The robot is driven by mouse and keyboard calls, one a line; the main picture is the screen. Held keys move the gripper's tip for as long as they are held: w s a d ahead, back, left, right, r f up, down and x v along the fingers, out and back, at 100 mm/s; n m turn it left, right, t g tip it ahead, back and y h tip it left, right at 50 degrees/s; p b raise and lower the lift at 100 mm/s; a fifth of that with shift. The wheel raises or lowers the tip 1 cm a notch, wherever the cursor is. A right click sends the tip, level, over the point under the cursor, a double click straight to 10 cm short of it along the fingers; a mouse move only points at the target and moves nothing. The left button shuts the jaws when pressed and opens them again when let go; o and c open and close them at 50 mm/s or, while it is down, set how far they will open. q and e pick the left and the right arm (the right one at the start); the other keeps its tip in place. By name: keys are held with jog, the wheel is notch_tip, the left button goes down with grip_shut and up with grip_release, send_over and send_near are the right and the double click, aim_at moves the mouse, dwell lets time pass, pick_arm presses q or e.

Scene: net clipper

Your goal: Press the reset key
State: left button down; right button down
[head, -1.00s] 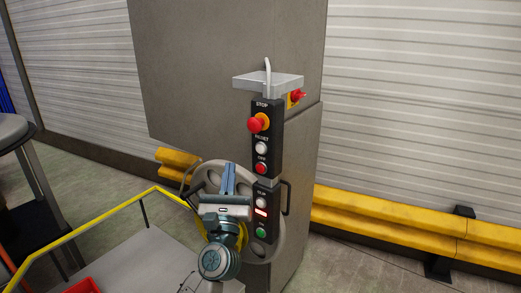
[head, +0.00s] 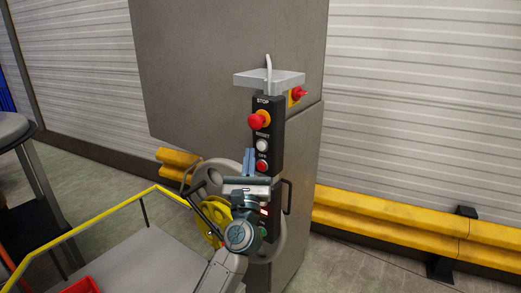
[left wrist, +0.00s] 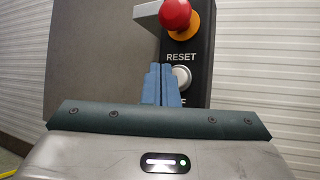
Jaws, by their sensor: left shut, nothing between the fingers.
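The reset key (head: 262,145) is a round white button on the black control panel (head: 277,128), under the RESET label. It also shows in the left wrist view (left wrist: 182,76), just right of the fingertips. My left gripper (head: 249,151) is shut and empty, with its blue fingers pointing up beside the panel's left edge. In the left wrist view the closed fingertips (left wrist: 160,68) overlap the panel's left side and partly hide the lettering below the key. I cannot tell whether they touch anything. My right gripper is out of view.
A red STOP mushroom button (head: 257,121) sits above the key and a red OFF button (head: 261,166) below it. A grey shelf (head: 268,79) tops the panel. A yellow rail (head: 110,212) and a red bin (head: 82,287) are at lower left.

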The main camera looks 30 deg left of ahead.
pick_arm(q)
jog(key=shift+w, duration=0.7)
jog(key=shift+w, duration=0.1)
dwell(1.5)
jog(key=shift+w+d, duration=0.1)
jog(key=shift+w, duration=0.2)
jog(key=shift+w, duration=0.4)
dwell(0.7)
jog(key=shift+s, duration=0.85)
